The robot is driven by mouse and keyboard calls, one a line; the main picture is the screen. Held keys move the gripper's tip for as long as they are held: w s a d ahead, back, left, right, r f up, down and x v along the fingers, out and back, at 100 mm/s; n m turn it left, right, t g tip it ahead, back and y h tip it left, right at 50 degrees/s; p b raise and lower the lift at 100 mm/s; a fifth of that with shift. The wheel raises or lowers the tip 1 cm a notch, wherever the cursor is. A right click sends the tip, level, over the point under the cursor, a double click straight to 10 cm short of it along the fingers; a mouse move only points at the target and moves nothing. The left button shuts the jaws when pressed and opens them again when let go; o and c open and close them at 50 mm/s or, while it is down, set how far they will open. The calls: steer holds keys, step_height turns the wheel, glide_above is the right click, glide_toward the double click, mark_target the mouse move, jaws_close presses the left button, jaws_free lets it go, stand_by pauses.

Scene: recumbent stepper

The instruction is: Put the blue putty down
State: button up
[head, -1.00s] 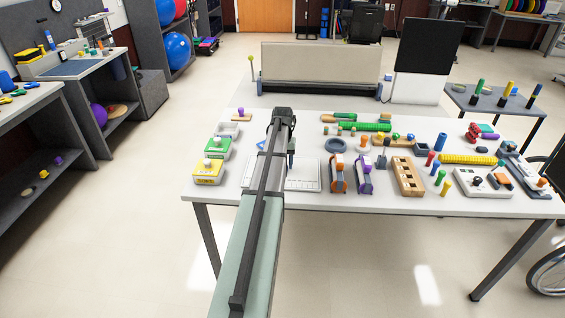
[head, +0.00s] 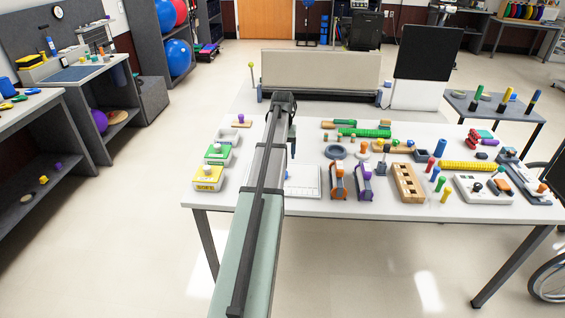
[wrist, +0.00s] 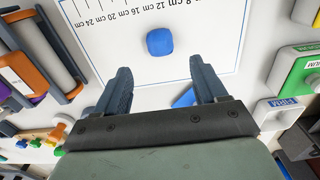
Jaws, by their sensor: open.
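The blue putty (wrist: 160,42) is a small rounded lump on the white measuring mat (wrist: 215,30) with a printed cm scale, in the wrist view. My gripper (wrist: 160,66) is open, with its two dark fingers apart and the putty beyond the fingertips, not between them. A second blue patch (wrist: 184,98) shows between the fingers, partly hidden by my gripper; I cannot tell what it is. In the head view my gripper (head: 292,148) hangs above the table near the mat (head: 303,180).
Putty tubs stand left of the mat: yellow (head: 207,177), green (head: 217,153) and a white one (head: 229,134). Two orange-and-purple clamp-like devices (head: 338,180) (head: 364,180) and a wooden block with holes (head: 407,183) stand to the right.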

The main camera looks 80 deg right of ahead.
steer(key=shift+r, duration=2.15)
